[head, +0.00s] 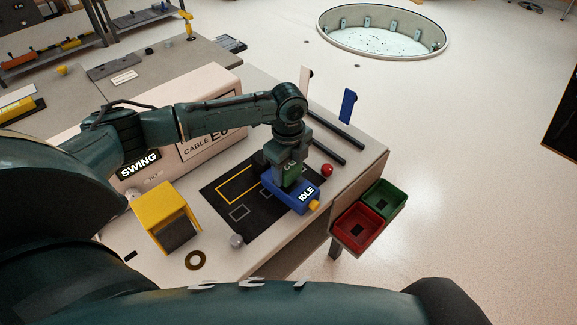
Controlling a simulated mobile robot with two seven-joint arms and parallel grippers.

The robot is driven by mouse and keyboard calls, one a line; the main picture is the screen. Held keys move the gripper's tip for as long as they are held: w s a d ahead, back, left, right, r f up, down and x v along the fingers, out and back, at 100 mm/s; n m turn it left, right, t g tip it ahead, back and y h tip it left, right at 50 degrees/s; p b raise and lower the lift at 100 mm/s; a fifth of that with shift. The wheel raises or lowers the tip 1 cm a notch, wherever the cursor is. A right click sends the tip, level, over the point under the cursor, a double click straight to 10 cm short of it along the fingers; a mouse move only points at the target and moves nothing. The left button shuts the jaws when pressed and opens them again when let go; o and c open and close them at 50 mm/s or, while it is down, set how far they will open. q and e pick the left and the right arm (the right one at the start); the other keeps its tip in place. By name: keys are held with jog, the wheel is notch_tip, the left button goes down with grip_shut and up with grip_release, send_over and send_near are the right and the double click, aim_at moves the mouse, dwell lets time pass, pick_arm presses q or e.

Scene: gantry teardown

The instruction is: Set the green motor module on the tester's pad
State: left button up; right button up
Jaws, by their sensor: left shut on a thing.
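My left gripper (288,172), at the end of the arm from the left, points down and is shut on the green motor module (291,178). Only small green parts of the module show between and beside the fingers. The blue tester (296,201), with an "IDLE" label and a yellow knob at its near right corner, lies directly beneath. The module overlaps the tester's top in the picture; whether it touches the pad, I cannot tell. The pad is hidden by the gripper and module. My right gripper is not in view.
A black mat (228,205) lies under the tester. A yellow box (164,214), a red ball (327,169) and a grey ball (237,241) are around it. A red bin (336,228) and green bin (397,211) hang past the right edge. A cable box (160,172) stands behind my arm.

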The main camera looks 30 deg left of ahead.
pick_arm(q)
jog(key=shift+f+b, duration=0.35)
jog(key=shift+f, duration=0.25)
jog(key=o, duration=0.8)
jog(key=shift+w, duration=0.1)
jog(key=shift+o, duration=2.4)
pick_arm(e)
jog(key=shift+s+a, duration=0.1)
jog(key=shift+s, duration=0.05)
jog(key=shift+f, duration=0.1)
pick_arm(q)
notch_tip(320, 180, up, 17)
jog(key=p, duration=0.2)
jog(key=shift+p, duration=0.3)
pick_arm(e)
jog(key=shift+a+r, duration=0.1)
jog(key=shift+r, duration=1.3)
